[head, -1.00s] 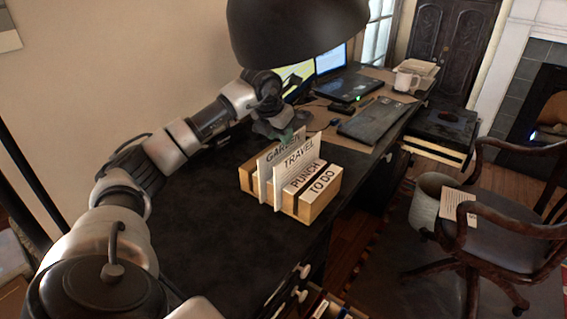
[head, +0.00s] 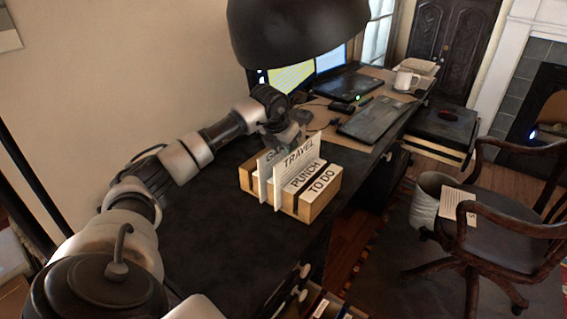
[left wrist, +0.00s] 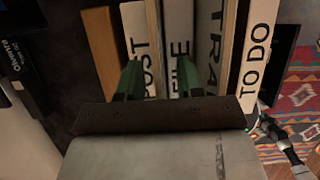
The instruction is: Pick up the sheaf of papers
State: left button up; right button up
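A wooden sorter (head: 317,205) on the black desk holds upright labelled cards and boards, among them a TRAVEL card (head: 298,160). My left gripper (head: 284,142) is at the sorter's back end, low over the cards and partly covering one. In the left wrist view its two green-tipped fingers (left wrist: 158,80) are apart, over the POST and FILE labels, with board edges (left wrist: 153,40) between them; contact cannot be told. Loose white papers (head: 458,205) lie on the chair seat, and a paper stack (head: 420,67) lies at the desk's far end. Which is the sheaf is unclear.
A black lamp shade (head: 298,30) hangs above the sorter. Monitors, a laptop (head: 345,85), a keyboard (head: 374,118) and a white mug (head: 405,80) stand farther back. A wooden chair (head: 500,235) is at the right. The front desk top (head: 215,235) is clear.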

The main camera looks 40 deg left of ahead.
pick_arm(q)
jog(key=shift+f, duration=0.15)
grip_shut()
